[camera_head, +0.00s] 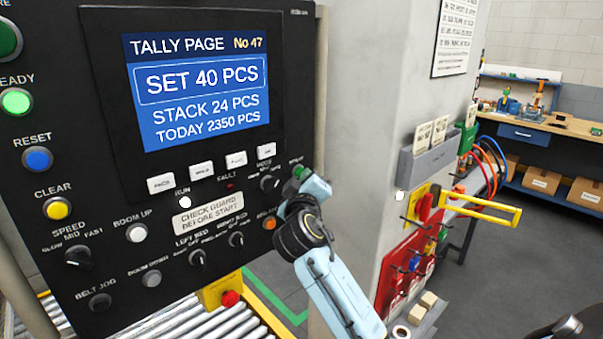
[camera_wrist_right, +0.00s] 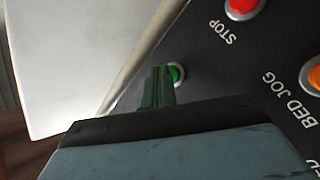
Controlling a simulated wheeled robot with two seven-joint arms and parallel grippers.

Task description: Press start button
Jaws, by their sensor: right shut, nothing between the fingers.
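The green start button (camera_head: 299,171) is at the right edge of the black control panel (camera_head: 90,130), under a small label. It also shows in the right wrist view (camera_wrist_right: 177,73), partly covered by my fingers. My right gripper (camera_head: 304,182) is at the panel's right edge, beside the button. In the right wrist view the fingers (camera_wrist_right: 158,78) are shut and empty, with their tips right by the button. I cannot tell whether they touch it. My left gripper is not in view.
A red stop button (camera_wrist_right: 242,5) and an orange bed jog button (camera_wrist_right: 315,76) are on the same panel. The panel screen (camera_head: 197,92) reads SET 40 PCS. A grey pillar (camera_head: 365,130) stands to the right, and a roller conveyor (camera_head: 190,325) runs below.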

